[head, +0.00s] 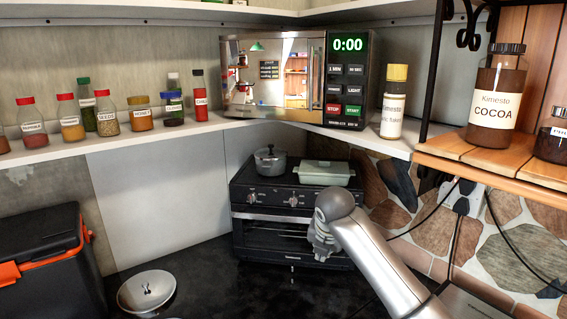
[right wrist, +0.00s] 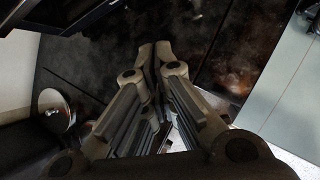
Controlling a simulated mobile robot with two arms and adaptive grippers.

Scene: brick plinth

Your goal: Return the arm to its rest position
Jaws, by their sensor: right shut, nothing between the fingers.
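My right arm (head: 370,240) comes in from the lower right in the head view. Its gripper (head: 322,243) points down in front of the toaster oven (head: 255,222), partly hidden by my own wrist. In the right wrist view the two fingers (right wrist: 154,52) meet at their tips, shut and empty, above the dark counter. I cannot tell the exact gap between the gripper and the oven front. My left gripper is not in view.
A grey pot (head: 270,161) and a pale green lidded dish (head: 324,173) sit on the oven. A round metal lidded vessel (head: 146,291) and a black box with orange parts (head: 48,265) stand left. A microwave (head: 345,82) and several jars occupy the shelf (head: 130,137) above.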

